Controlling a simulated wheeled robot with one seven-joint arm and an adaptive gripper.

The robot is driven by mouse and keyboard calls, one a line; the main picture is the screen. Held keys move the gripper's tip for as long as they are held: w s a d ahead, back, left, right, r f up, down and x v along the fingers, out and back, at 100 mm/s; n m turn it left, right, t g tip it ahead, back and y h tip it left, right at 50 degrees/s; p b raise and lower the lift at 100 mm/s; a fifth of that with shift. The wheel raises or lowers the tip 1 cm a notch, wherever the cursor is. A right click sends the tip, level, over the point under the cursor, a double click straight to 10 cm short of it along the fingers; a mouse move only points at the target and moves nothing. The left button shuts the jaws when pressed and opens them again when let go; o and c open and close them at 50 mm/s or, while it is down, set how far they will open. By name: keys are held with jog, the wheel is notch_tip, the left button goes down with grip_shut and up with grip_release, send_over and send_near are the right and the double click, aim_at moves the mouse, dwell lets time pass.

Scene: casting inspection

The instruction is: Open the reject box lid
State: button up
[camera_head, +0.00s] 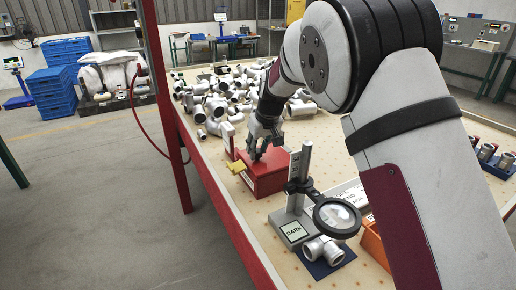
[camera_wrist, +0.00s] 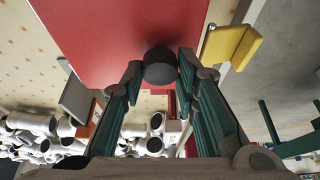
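The red reject box (camera_head: 275,183) stands on the table below my gripper, with a label on its front side. Its red lid (camera_wrist: 100,30) fills the upper part of the wrist view and appears to lie closed on the box. A dark round knob (camera_wrist: 160,66) is on the lid. My gripper (camera_head: 257,152) reaches down to the lid top. In the wrist view, the fingertips of my gripper (camera_wrist: 160,72) sit one on each side of the knob and appear to touch it. A yellow tab (camera_head: 237,167) sticks out from the box's left side and shows in the wrist view (camera_wrist: 226,44).
A magnifier stand (camera_head: 300,195) with a lens and a block marked DARK stands close in front of the box. Many white pipe castings (camera_head: 222,100) are heaped behind it. A red post (camera_head: 165,100) rises at the table's left edge. An orange bin (camera_head: 374,243) is at the right.

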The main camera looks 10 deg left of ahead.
grip_shut()
